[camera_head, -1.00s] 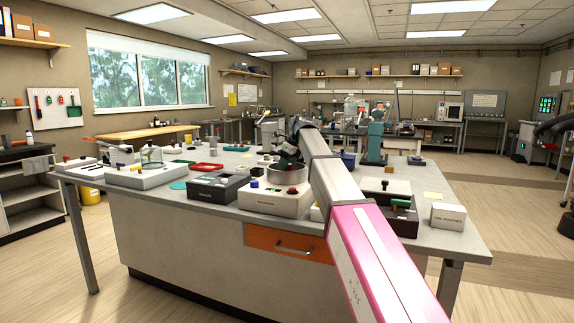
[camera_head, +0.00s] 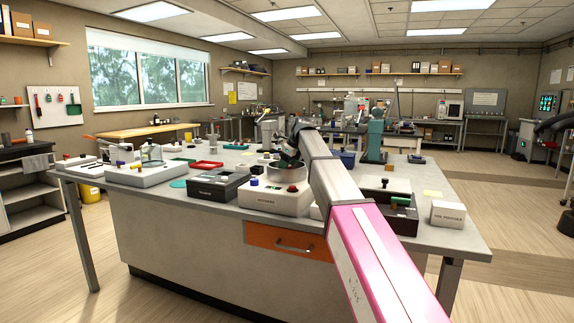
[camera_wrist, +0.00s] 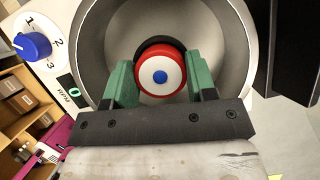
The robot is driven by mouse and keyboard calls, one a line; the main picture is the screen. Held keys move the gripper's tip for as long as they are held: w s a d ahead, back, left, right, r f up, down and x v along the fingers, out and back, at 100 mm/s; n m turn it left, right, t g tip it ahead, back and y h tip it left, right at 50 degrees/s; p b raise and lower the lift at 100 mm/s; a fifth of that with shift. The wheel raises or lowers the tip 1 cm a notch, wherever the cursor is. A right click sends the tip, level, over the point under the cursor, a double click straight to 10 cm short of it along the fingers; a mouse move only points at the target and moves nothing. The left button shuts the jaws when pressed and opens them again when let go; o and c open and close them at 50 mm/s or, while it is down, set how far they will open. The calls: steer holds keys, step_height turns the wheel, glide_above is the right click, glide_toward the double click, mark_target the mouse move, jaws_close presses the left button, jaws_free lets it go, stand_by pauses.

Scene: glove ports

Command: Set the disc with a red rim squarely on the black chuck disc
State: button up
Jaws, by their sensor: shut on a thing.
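The disc with a red rim (camera_wrist: 160,76) has a white face and a blue centre dot. My gripper (camera_wrist: 160,85) is shut on it, with a green finger on each side. The black chuck disc (camera_wrist: 156,46) shows as a dark arc behind the upper edge of the red-rimmed disc, inside a round grey bowl. The held disc covers most of it, and its centre sits a little lower in the wrist view. I cannot tell whether the two touch. In the head view my gripper (camera_head: 287,153) is over the bowl (camera_head: 287,172), and the disc is too small to make out.
The bowl (camera_wrist: 103,25) belongs to a white machine (camera_head: 272,198) with a blue speed knob (camera_wrist: 33,45) and an RPM display. A black box (camera_head: 216,186) stands left of it, and another dark box (camera_head: 388,208) stands right. A small white carton (camera_head: 447,214) sits near the table's right edge.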

steer(key=o, duration=1.1)
steer(key=shift+c, duration=0.2)
steer(key=v, duration=1)
steer(key=shift+r, duration=0.35)
steer(key=shift+s+d, duration=0.1)
